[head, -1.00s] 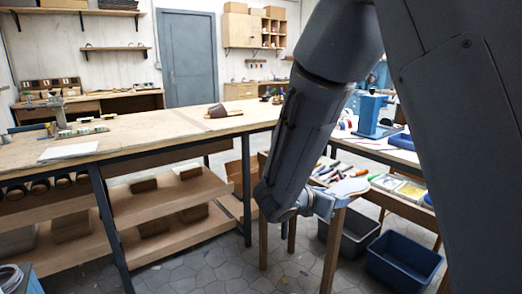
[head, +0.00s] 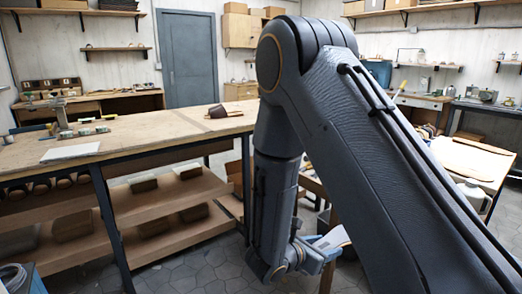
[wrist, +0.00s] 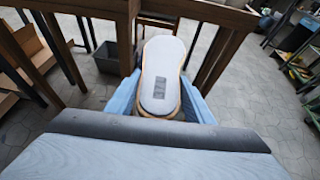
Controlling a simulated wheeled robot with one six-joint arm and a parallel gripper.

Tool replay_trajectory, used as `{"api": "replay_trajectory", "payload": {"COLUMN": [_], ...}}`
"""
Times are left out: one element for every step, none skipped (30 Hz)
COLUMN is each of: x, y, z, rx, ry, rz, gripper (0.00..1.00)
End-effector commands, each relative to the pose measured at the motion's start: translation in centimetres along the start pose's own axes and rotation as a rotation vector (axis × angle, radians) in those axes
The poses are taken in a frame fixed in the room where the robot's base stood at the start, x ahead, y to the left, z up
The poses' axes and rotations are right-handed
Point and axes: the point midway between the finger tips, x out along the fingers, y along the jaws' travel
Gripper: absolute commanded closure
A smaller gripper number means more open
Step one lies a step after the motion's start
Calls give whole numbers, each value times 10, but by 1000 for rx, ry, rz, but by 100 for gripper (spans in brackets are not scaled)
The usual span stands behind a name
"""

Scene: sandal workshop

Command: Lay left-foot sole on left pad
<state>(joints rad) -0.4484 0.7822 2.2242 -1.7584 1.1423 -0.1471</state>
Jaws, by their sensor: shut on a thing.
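The sole (wrist: 160,75) is a long rounded piece with a pale grey top, a tan edge and a small dark printed patch. My gripper (wrist: 160,98) is shut on it, with a blue finger on each side, and the sole points away from the wrist. In the head view my gripper (head: 316,250) hangs low beside the long bench, and the pale sole (head: 334,238) shows partly at its tip. I cannot make out the left pad in either view; my arm covers much of the head view's middle and right.
A long wooden workbench (head: 150,136) with shelves below runs across the left. A white sheet (head: 70,151) and a brown object (head: 218,111) lie on it. Another table (head: 470,160) stands at right. In the wrist view, a grey bin (wrist: 108,58) stands beyond wooden legs.

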Motion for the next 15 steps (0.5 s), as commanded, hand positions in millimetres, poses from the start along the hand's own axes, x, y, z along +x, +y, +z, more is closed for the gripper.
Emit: {"api": "replay_trajectory", "payload": {"x": [3, 4, 6, 7, 8, 10, 10, 11, 12, 12, 13, 13, 14, 15, 16], "y": [-5, -7, -11, -13, -15, -18, -20, -21, -23, -24, -25, -26, -27, -28, -29], "z": [-15, -23, -32, -38, -44, -51, -55, -59, -63, -66, -68, -70, -71, -71, -71], "rx": [-6, -5, -2, 0, 2, 4, 5, 6, 8, 9, 9, 8, 6, 3, -5], "ry": [0, 0, -1, -2, -3, -4, -5, -5, -6, -6, -6, -7, -8, -10, -14], "rz": [-5, -8, -11, -13, -15, -17, -18, -19, -20, -20, -20, -18, -14, -8, 4], "gripper": [81, 81, 81, 81, 81, 81, 81, 81, 81, 81, 81, 81, 81, 81, 81]}}
